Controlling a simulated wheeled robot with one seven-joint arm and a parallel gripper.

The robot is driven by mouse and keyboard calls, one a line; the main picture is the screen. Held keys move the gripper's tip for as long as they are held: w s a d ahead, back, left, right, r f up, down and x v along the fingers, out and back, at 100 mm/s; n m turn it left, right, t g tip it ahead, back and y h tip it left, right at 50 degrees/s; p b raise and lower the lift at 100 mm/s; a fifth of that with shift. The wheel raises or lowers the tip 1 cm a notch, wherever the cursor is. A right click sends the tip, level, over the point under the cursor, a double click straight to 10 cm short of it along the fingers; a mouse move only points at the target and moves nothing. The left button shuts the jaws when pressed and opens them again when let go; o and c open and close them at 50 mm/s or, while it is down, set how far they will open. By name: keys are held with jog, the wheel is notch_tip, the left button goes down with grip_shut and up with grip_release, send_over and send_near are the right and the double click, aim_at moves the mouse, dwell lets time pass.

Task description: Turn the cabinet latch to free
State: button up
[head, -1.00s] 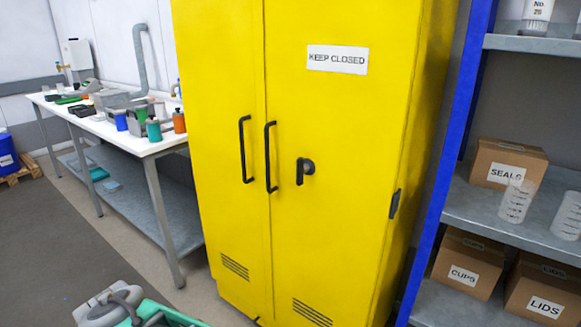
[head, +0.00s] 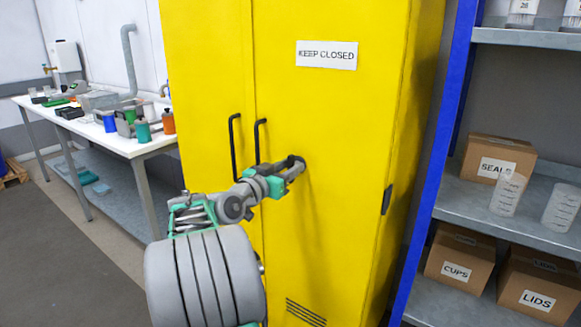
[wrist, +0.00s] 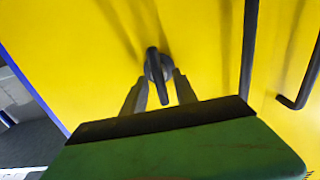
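The cabinet latch is a short black lever on a round black base, set on the right door of the yellow cabinet (head: 330,110). In the wrist view the latch (wrist: 158,66) sits ahead of my gripper (wrist: 160,80), with its lever between the two grey fingers. The fingers are apart, with yellow door showing on both sides of the lever, so my gripper is open around it. In the head view my gripper (head: 290,172) is at the latch and hides most of it; only its dark top shows.
Two long black door handles (head: 234,145) stand left of the latch. A blue-framed shelf (head: 500,205) with boxes and beakers is at the right. A white workbench (head: 95,128) with several containers is at the left. Grey floor (head: 60,240) lies open at lower left.

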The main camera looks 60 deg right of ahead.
jog(key=shift+d, duration=0.45)
jog(key=shift+c, duration=0.2)
grip_shut()
